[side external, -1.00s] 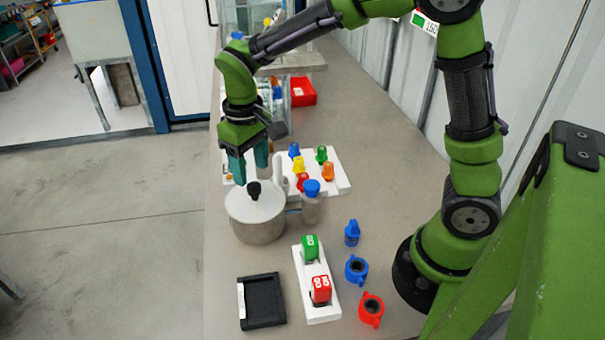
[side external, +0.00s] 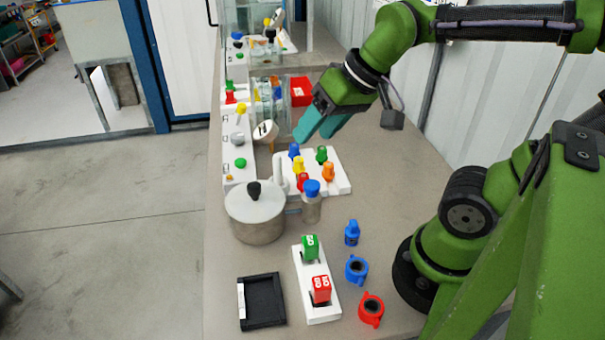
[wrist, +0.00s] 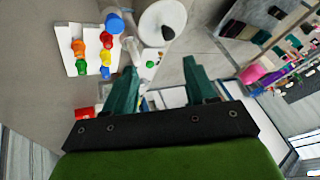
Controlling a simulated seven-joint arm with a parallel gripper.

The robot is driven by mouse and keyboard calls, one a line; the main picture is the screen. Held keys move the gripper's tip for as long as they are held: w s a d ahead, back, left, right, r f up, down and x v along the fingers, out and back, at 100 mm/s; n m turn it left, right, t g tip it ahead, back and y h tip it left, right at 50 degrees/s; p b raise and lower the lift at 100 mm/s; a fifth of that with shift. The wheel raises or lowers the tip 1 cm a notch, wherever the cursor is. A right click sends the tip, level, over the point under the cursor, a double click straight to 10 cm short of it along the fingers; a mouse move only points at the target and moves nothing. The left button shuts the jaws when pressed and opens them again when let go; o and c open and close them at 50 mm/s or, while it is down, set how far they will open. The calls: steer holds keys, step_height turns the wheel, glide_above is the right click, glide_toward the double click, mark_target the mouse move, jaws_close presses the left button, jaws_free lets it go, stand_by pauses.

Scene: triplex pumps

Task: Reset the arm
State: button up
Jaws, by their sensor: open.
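My arm is green with dark joints. My gripper (side external: 318,128) has two teal fingers and is raised above the back part of the bench, behind the board of coloured knobs. The fingers are apart with nothing between them. In the wrist view, my gripper (wrist: 160,75) also shows open and empty. It touches no object that I can see.
A lidded metal pot (side external: 256,215) and a white board with coloured knobs (side external: 340,180) stand mid-bench. Nearer are a block with green and red pieces (side external: 318,295), a black tray (side external: 262,302), a blue ring (side external: 356,269) and a red ring (side external: 371,310). Glassware (side external: 268,98) stands behind.

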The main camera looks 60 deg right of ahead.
steer(key=shift+s+d+f+m+t, duration=0.2)
steer(key=shift+s+t, duration=0.15)
steer(key=shift+s, duration=0.15)
steer(key=shift+s+d+f+m+t, duration=0.1)
steer(key=shift+s+f+t, duration=0.05)
steer(key=shift+s+t, duration=0.3)
stand_by(0.6)
